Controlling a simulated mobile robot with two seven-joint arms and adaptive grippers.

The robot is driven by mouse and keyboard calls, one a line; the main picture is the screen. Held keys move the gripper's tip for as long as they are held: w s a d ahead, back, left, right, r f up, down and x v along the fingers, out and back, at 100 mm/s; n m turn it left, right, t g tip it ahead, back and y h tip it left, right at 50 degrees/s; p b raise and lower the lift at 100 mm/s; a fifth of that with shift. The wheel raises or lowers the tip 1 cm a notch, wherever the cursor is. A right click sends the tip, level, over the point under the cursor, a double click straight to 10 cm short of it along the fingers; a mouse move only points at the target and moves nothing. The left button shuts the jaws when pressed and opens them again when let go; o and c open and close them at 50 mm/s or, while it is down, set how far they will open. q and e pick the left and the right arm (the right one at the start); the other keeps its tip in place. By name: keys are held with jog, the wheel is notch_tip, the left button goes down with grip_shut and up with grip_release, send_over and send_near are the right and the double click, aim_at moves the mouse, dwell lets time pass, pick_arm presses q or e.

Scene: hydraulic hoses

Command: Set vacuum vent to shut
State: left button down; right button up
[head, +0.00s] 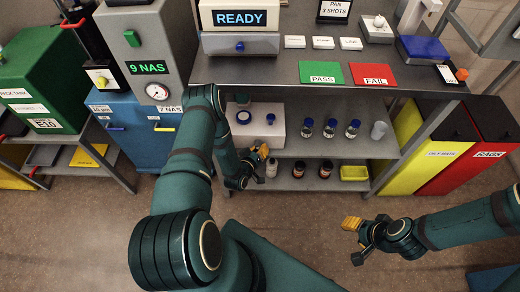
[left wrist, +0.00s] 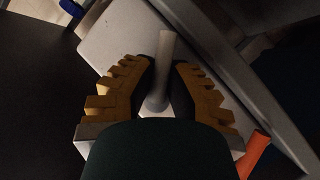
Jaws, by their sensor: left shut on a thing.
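My left gripper (head: 257,160) reaches low in front of the white box (head: 260,128) on the lower shelf. In the left wrist view my left gripper (left wrist: 160,90) has its ribbed yellow fingers shut on a grey rod-shaped handle (left wrist: 164,60), which stands up from a pale surface (left wrist: 115,38). I take the handle to be the vacuum vent, but no label is readable. In the head view the gripper hides the handle. My right gripper (head: 352,224), with yellow fingertips, is over the floor at the right, away from the shelf.
Bottles (head: 329,128) and a yellow tray (head: 354,173) stand on the shelves right of my left gripper. The bench above (head: 290,73) overhangs it. An orange part (left wrist: 254,152) is close by in the left wrist view. Open floor (head: 310,215) lies in front.

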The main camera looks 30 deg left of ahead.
pick_arm(q)
jog(key=n+t, duration=0.1)
jog(key=n, duration=0.1)
jog(key=r+n+t, duration=0.1)
jog(key=shift+w+d+n+t+h, duration=0.1)
jog(key=shift+w+n+t+h, duration=0.2)
jog(key=shift+n+h, duration=0.1)
jog(key=n+t, duration=0.1)
jog(key=n, duration=0.1)
jog(key=n+t, duration=0.1)
jog(key=n, duration=0.1)
jog(key=shift+r+n+t, duration=0.3)
jog(key=shift+r, duration=0.05)
jog(key=c, duration=1)
grip_release()
jog(key=shift+y, duration=0.3)
jog(key=shift+s+d, duration=0.1)
jog(key=shift+s+f, duration=0.1)
jog(key=shift+s, duration=0.1)
jog(key=s, duration=0.3)
jog(key=s+f, duration=0.1)
jog(key=s, duration=0.3)
jog(key=s+f, duration=0.1)
jog(key=s, duration=0.3)
jog(key=shift+s+d, duration=0.2)
jog(key=shift+d, duration=0.05)
